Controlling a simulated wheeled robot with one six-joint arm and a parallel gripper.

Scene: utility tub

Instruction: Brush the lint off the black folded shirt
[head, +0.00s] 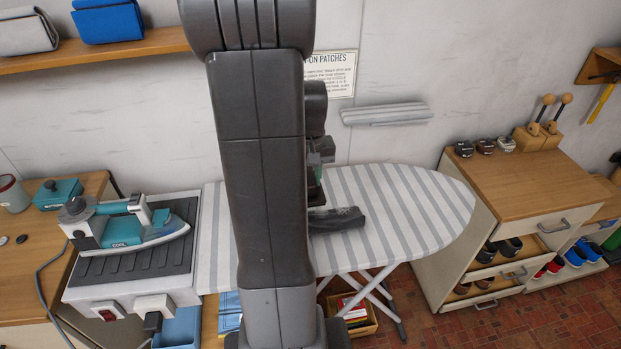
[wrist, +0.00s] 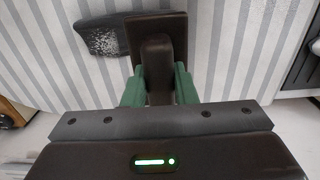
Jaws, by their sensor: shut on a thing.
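The black folded shirt (head: 340,220) lies on the grey-and-white striped ironing board (head: 425,205), partly hidden by my arm. In the wrist view the shirt (wrist: 98,38) shows pale lint specks on its left part. My gripper (wrist: 158,88) has green fingers shut on the handle of a dark brown brush (wrist: 157,32). In the head view my gripper (head: 316,180) is above the shirt's left end.
A teal iron (head: 135,225) stands on a ribbed rest at the left, with its cord hanging down. A wooden dresser (head: 515,185) with open shoe drawers stands at the right. The right part of the board is clear. A small striped board (head: 386,114) is on the wall.

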